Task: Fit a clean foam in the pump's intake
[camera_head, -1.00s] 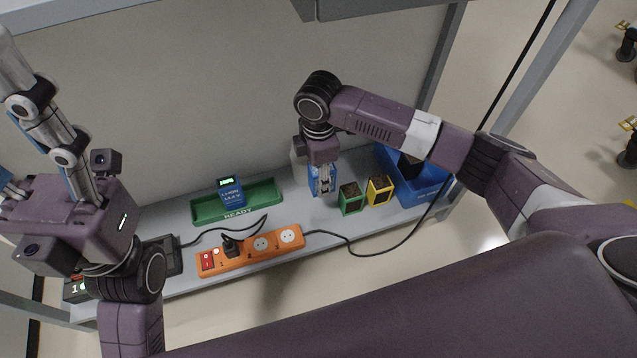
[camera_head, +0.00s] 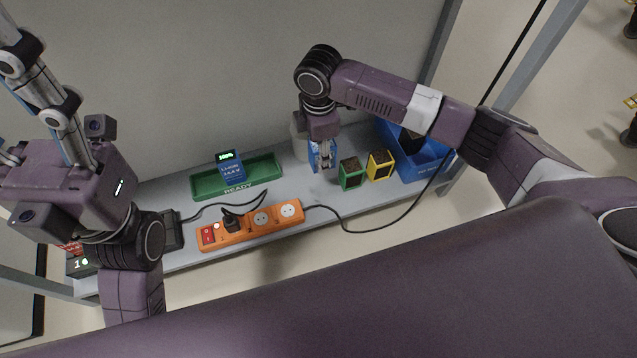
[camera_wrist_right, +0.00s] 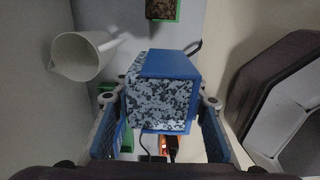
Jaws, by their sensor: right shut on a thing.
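My right gripper (camera_head: 322,155) is shut on a blue block with a grey-and-white speckled face (camera_wrist_right: 160,102), seen between the fingers (camera_wrist_right: 160,120) in the right wrist view. In the head view it is held low over the shelf, left of a green-framed block (camera_head: 351,172) and a yellow-framed block (camera_head: 381,164), both with brown faces. Whether the held block touches the shelf I cannot tell. My left wrist is at the left, with blue finger parts (camera_head: 8,158) cut off by the edge. I cannot make out the pump's intake.
A green tray marked READY (camera_head: 237,190) holds a blue battery-like unit (camera_head: 229,168). An orange power strip (camera_head: 262,226) with a plug and cable lies along the shelf's front edge. A blue bin (camera_head: 425,165) stands right. A white jug (camera_wrist_right: 85,52) is near my right gripper.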

